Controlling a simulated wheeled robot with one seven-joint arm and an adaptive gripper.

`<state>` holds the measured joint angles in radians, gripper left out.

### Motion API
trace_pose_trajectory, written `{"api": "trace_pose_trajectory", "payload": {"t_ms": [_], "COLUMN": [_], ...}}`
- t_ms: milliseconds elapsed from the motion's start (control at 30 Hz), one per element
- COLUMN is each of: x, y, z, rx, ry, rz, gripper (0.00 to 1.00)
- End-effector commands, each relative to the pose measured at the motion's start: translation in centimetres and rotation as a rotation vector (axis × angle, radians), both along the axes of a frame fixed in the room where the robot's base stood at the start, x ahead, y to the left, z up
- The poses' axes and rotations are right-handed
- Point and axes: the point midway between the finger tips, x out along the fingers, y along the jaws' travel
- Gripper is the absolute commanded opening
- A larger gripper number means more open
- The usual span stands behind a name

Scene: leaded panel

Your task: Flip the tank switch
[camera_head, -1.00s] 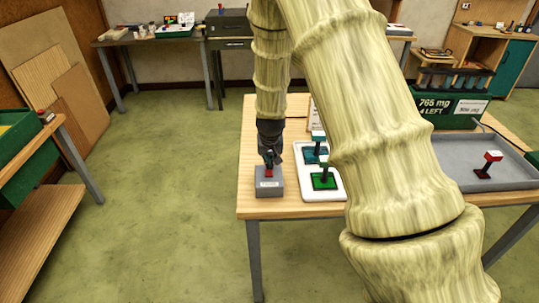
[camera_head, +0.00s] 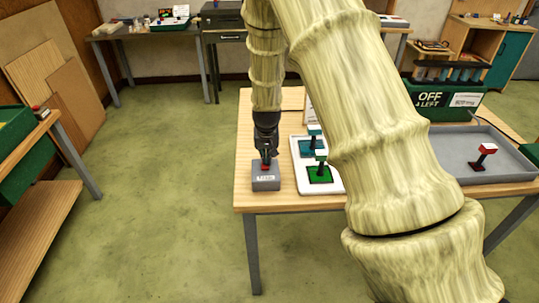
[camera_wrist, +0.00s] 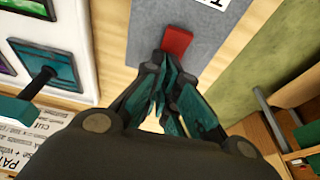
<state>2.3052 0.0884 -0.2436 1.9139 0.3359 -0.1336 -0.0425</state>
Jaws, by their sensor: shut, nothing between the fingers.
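The tank switch is a grey box (camera_head: 266,180) with a white label, at the near left corner of the wooden table. In the wrist view its red rocker (camera_wrist: 177,40) shows on the grey top (camera_wrist: 190,22). My gripper (camera_head: 266,160) is shut and empty, pointing down over the box. In the wrist view its fingertips (camera_wrist: 165,65) are at the rocker's edge; whether they touch it I cannot tell. The green tank unit (camera_head: 445,98) at the back right of the table shows "OFF" and "4 LEFT" on its display.
A white board with green and teal squares (camera_head: 319,173) and upright-handled pieces stands right of the switch. A grey tray (camera_head: 455,170) holds a red-topped piece (camera_head: 482,155). My arm crosses above the table. Open floor lies to the left.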

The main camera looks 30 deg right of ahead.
Motion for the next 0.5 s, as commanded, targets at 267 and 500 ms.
{"api": "trace_pose_trajectory", "payload": {"t_ms": [267,500], "x": [-0.9,-1.4], "y": [0.5,0.8], "z": [0.3,0.5], "rx": [0.003,0.002], "ry": [0.003,0.001], "rz": [-0.001,-0.001], "gripper": [0.0,0.0]}}
